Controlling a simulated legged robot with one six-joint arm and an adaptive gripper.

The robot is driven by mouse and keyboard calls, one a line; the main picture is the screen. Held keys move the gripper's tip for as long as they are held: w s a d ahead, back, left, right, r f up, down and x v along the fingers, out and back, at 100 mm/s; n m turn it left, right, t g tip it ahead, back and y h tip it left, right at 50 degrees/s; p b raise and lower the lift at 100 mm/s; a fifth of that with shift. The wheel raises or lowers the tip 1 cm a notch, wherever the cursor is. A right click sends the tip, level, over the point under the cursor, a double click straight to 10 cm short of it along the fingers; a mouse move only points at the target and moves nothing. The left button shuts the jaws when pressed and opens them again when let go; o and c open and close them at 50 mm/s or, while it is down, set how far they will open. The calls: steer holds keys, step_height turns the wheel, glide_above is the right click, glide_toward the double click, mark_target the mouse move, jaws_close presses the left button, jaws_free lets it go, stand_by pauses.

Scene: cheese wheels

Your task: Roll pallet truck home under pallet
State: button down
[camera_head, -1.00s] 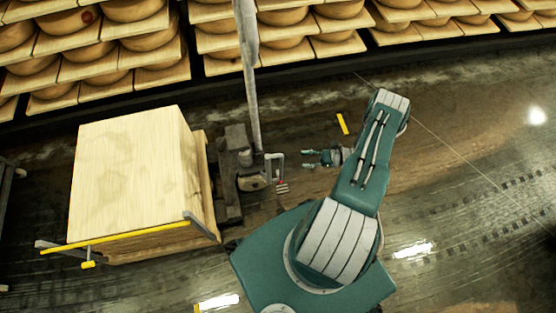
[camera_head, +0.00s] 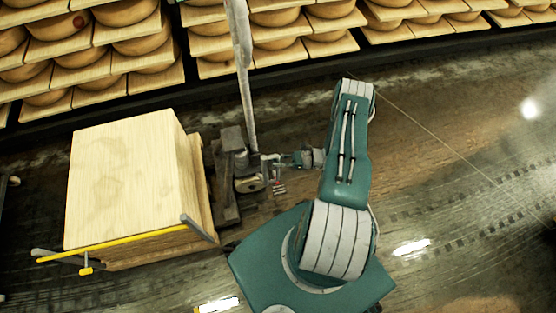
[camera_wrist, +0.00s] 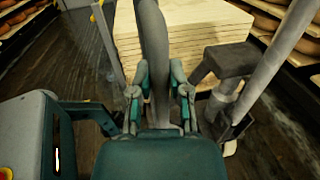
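The pallet truck (camera_head: 231,168) is a dark grey machine standing at the right end of the loaded pallet. A grey bar (camera_wrist: 154,50), which looks like its handle, stands upright in the wrist view. The pallet carries a tall block of pale boards (camera_head: 120,185); the same boards (camera_wrist: 190,35) show ahead in the wrist view. My gripper (camera_head: 268,161) has reached the truck's handle area. In the wrist view my gripper (camera_wrist: 161,75) is open with one finger on each side of the grey bar. Finger contact is unclear. The truck's forks are hidden.
Racks of cheese wheels (camera_head: 130,35) line the back. A yellow and grey rail (camera_head: 115,243) runs along the near side of the pallet. A second grey pole (camera_wrist: 275,70) rises at right in the wrist view. Wet dark floor (camera_head: 450,150) is free on the right.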

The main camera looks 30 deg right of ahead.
steer(key=shift+a, duration=0.1)
steer(key=shift+x, duration=1.25)
steer(key=c, duration=0.6)
jaws_free()
steer(key=shift+s+a, duration=0.1)
steer(key=shift+s, duration=0.1)
steer(key=shift+d, duration=0.2)
steer(key=shift+d, duration=0.15)
steer(key=v, duration=1.2)
steer(key=shift+f, duration=0.1)
